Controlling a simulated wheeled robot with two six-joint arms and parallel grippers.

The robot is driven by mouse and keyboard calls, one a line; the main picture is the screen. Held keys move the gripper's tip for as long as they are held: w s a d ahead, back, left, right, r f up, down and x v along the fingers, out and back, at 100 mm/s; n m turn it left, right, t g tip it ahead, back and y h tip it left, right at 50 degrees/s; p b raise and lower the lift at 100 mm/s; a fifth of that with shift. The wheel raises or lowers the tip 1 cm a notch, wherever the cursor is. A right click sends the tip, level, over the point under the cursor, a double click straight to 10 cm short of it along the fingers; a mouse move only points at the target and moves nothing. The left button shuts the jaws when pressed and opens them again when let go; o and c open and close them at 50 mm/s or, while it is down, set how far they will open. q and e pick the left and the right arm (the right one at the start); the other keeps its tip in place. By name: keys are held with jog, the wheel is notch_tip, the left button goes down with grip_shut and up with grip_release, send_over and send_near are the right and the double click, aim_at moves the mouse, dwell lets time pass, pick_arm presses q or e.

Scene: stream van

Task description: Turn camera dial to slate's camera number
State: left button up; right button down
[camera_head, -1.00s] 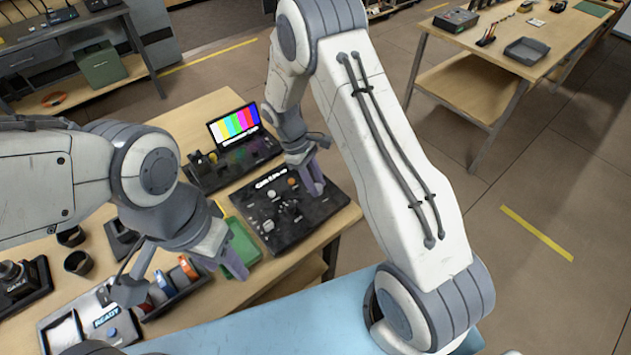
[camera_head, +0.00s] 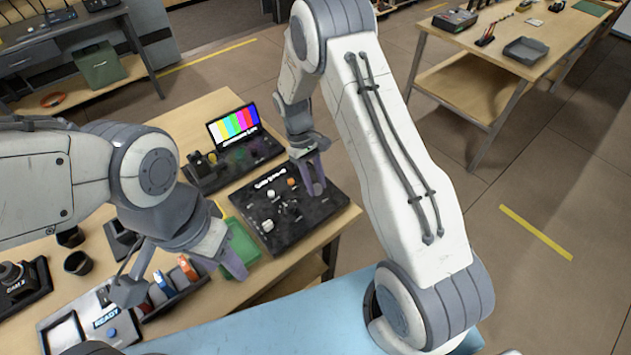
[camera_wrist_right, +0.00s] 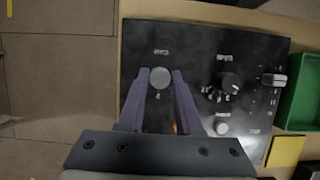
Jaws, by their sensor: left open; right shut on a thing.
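The black control panel (camera_head: 310,215) lies on the wooden table, with several knobs and small printed labels. My right gripper (camera_head: 317,185) points down at its right part. In the right wrist view its two purple fingers (camera_wrist_right: 161,74) are shut on a round grey knob (camera_wrist_right: 160,78). A black dial (camera_wrist_right: 229,82) with a pale pointer and marks around it sits to the right of that knob; the marks are too small to read. My left gripper (camera_head: 186,268) is open, above a tray of coloured items. I cannot make out a slate with a readable camera number.
A monitor with colour bars (camera_head: 234,124) stands behind the panel. A green tray (camera_head: 240,243) lies beside the panel.

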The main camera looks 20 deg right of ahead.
jog(key=c, duration=0.6)
grip_release()
jog(key=b+v, duration=0.2)
jog(key=v, duration=0.8)
jog(key=shift+r, duration=0.2)
jog(key=shift+w, duration=0.1)
